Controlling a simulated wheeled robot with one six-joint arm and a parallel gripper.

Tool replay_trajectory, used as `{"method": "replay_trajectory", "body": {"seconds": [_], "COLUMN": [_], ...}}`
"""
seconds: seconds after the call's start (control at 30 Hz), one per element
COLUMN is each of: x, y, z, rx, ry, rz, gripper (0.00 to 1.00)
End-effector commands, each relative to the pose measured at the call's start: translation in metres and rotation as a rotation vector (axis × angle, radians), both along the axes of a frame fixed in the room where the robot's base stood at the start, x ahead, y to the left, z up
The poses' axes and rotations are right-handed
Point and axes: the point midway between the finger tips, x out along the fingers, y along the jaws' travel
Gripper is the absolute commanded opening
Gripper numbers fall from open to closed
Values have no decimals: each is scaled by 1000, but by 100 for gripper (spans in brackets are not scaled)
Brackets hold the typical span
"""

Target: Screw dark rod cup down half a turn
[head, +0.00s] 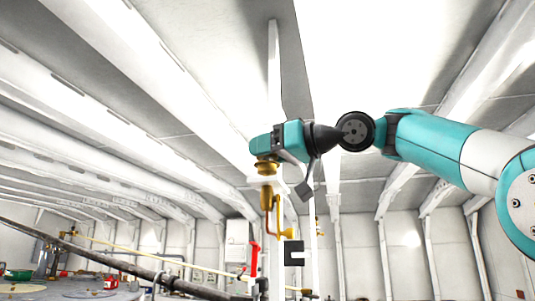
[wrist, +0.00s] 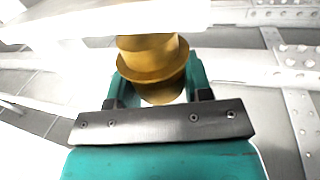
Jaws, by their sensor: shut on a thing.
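A brass, flanged cup-like piece (head: 267,168) sits at the top of an upright fitting in the head view. My gripper (head: 264,152) is just above it, pointing down, and is shut on it. In the wrist view the brass cup (wrist: 152,62) lies between the two teal fingers of my gripper (wrist: 160,88), with its wide rim facing the camera. A dark rod (head: 120,264) slopes across the lower left of the head view, well below the gripper. The fingers partly hide the cup, and its thread does not show.
Below the cup stand a brass pipe fitting (head: 268,200) and a red handle (head: 254,262). A white post (head: 275,95) rises close behind my gripper. Ribbed white walls surround the place; the air at left is clear.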

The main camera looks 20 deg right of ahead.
Motion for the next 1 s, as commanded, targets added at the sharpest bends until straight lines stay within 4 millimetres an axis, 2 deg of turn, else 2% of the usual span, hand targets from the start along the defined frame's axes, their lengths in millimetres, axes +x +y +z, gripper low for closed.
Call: {"method": "replay_trajectory", "body": {"seconds": [0.3,1.0], "x": [-2,-1], "y": [3,5], "z": [-6,2], "rx": [-1,-5], "ry": [2,4], "rz": [-188,-632], "gripper": [22,22]}}
